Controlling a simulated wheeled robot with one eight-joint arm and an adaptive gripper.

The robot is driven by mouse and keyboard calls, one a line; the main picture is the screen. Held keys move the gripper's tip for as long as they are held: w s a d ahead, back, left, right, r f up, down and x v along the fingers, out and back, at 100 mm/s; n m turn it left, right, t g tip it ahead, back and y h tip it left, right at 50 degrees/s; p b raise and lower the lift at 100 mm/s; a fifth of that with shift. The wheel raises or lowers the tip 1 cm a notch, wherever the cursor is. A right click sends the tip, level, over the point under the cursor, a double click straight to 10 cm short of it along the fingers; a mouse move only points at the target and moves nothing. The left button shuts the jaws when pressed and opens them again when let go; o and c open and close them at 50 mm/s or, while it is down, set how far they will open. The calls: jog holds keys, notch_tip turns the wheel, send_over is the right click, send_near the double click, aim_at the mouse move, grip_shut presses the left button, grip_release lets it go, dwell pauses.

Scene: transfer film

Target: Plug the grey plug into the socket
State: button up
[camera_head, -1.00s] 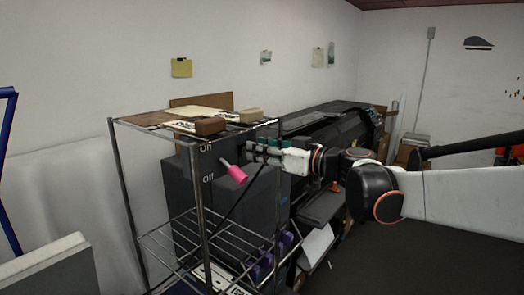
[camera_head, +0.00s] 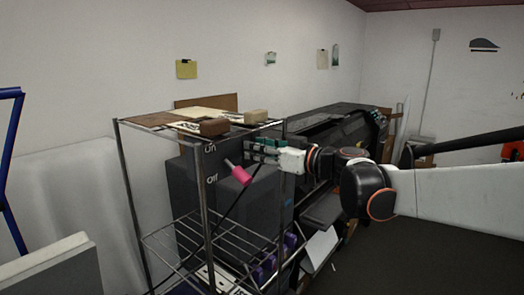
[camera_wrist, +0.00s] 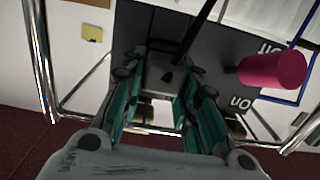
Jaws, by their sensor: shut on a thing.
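My gripper (camera_wrist: 163,80) points at the face of a dark box-shaped machine (camera_head: 181,192) in the rack. In the wrist view its teal-padded fingers are shut on the grey plug (camera_wrist: 166,74), which sits between the fingertips. A black cable (camera_wrist: 197,28) runs away from the plug. In the head view my gripper (camera_head: 249,151) is just above and right of a pink-handled switch, and the plug is hard to make out behind the fingers. I cannot make out the socket; whether the plug touches the machine is unclear.
The pink switch handle (camera_head: 239,175) sticks out close to my fingers, between On and Off labels. The wire rack's front post (camera_head: 205,220) stands left of them. Wooden blocks (camera_head: 214,127) lie on the rack top. A black printer (camera_head: 330,130) stands behind.

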jog(key=shift+w+a, duration=0.4)
jog(key=shift+a, duration=0.1)
jog(key=shift+s+d, duration=0.1)
jog(key=shift+d, duration=0.05)
jog(key=shift+v, duration=1.4)
jog(key=shift+x, duration=1.5)
dwell(1.2)
jog(key=o, duration=1.1)
jog(key=shift+o, duration=0.2)
jog(key=v, duration=1.2)
